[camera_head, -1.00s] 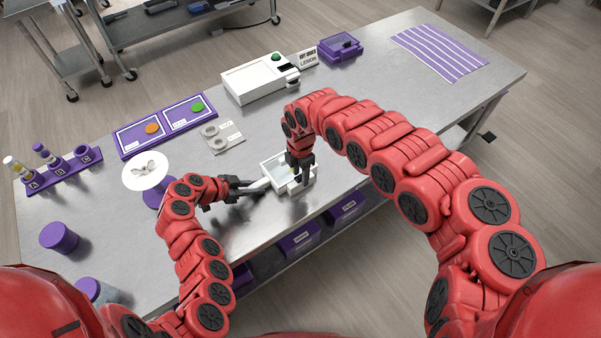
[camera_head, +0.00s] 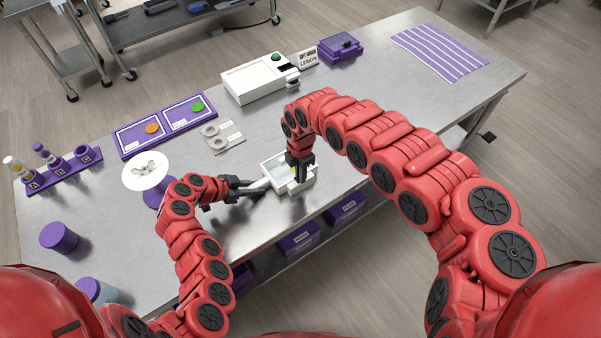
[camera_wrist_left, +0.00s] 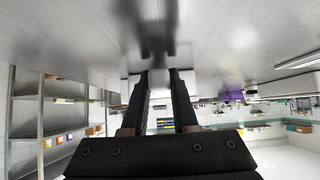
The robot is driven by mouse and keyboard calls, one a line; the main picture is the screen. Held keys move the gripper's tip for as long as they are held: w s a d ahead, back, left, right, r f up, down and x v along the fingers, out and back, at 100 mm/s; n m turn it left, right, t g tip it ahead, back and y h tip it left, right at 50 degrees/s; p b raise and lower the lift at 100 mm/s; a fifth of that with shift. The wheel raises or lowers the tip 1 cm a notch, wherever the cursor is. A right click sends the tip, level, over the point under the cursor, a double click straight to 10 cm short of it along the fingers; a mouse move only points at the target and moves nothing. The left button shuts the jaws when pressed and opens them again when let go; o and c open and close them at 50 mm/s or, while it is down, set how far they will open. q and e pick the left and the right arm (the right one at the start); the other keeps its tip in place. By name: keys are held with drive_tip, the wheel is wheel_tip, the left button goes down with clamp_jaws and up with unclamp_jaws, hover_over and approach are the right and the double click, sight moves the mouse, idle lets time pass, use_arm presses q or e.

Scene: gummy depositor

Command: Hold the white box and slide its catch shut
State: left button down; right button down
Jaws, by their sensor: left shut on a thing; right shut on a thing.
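The white box (camera_head: 273,172) sits near the front edge of the steel table, with its pale inside facing up. My left gripper (camera_head: 258,186) reaches in from the left and is shut on the box's left side. In the left wrist view its two dark fingers (camera_wrist_left: 160,84) close on a white part, and white box surface (camera_wrist_left: 187,84) shows beside them. My right gripper (camera_head: 298,182) points down at the box's right side and is shut on a small part there, apparently the catch. The fingers hide the catch, so its position cannot be told.
A white machine with a green button (camera_head: 245,82) stands behind the box. A grey plate with rings (camera_head: 222,137), purple-framed trays (camera_head: 135,145) and a round white plate (camera_head: 145,171) lie to the left. Bare table (camera_head: 400,110) extends to the right.

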drive_tip(key=shift+a, duration=0.1)
idle(0.7)
drive_tip(key=shift+w+a, duration=0.2)
drive_tip(key=shift+a, duration=0.1)
drive_tip(key=shift+w+a, duration=0.2)
drive_tip(key=shift+w, duration=0.4)
use_arm(q)
drive_tip(key=shift+d, duration=0.1)
use_arm(e)
drive_tip(key=c, duration=0.9)
unclamp_jaws()
drive_tip(key=shift+d+r, duration=0.1)
